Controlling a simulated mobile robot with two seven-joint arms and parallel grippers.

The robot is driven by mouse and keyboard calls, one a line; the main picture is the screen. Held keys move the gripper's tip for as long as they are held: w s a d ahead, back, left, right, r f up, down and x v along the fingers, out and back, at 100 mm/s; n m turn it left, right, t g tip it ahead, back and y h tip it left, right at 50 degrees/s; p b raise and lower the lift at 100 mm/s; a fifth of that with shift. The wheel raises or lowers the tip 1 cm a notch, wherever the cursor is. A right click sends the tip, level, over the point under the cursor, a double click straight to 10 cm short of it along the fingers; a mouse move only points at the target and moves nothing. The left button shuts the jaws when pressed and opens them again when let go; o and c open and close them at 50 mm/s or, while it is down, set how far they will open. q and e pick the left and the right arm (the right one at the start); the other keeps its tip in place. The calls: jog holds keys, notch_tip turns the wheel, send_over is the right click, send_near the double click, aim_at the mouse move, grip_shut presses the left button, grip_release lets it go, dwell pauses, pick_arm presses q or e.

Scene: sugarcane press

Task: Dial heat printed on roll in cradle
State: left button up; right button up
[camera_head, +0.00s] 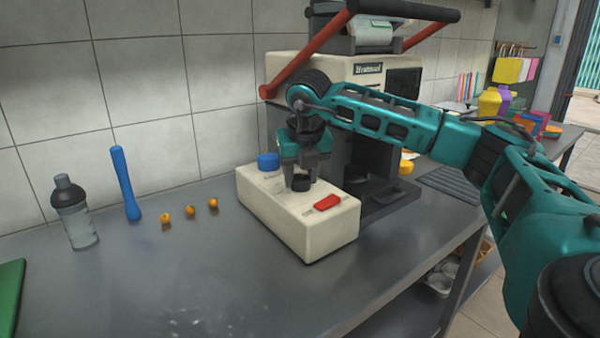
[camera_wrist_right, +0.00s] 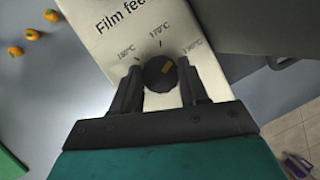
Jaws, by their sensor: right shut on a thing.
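My right gripper (camera_head: 303,170) reaches down onto a cream control box (camera_head: 315,233) and is shut on a black dial (camera_wrist_right: 160,73). A 150°C label is on the left. A pale roll (camera_head: 373,28) lies in a dark cradle on top of the cream sealing machine (camera_head: 312,66). Any print on the roll is too small to read. My left gripper is not in view.
The box has a blue button (camera_head: 268,161) and a red switch (camera_head: 328,202). A clear shaker bottle (camera_head: 76,215), a blue stick (camera_head: 125,184) and three small orange fruits (camera_head: 190,211) stand left. A red-armed lever (camera_head: 310,52) spans the machine. The front counter is clear.

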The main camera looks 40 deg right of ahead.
aim_at(313, 193)
jog(key=n, duration=0.1)
jog(key=n+y+p, duration=0.1)
jog(key=n, duration=0.1)
jog(key=shift+s+d+n, duration=0.1)
jog(key=shift+d+n, duration=0.05)
jog(key=shift+n, duration=0.15)
jog(key=shift+d+n+t+y+p, duration=0.15)
jog(key=shift+n+y+p, duration=0.25)
jog(key=shift+n, duration=0.5)
jog(key=shift+a+n+t+y+p, duration=0.15)
jog(key=shift+n+y+p, duration=0.2)
jog(key=shift+n, duration=0.55)
jog(key=shift+d, duration=0.1)
jog(key=o, duration=1.1)
jog(key=shift+c, duration=0.2)
jog(key=p+v, duration=0.1)
jog(key=v, duration=0.6)
jog(key=shift+r, duration=0.25)
jog(key=shift+s, duration=0.1)
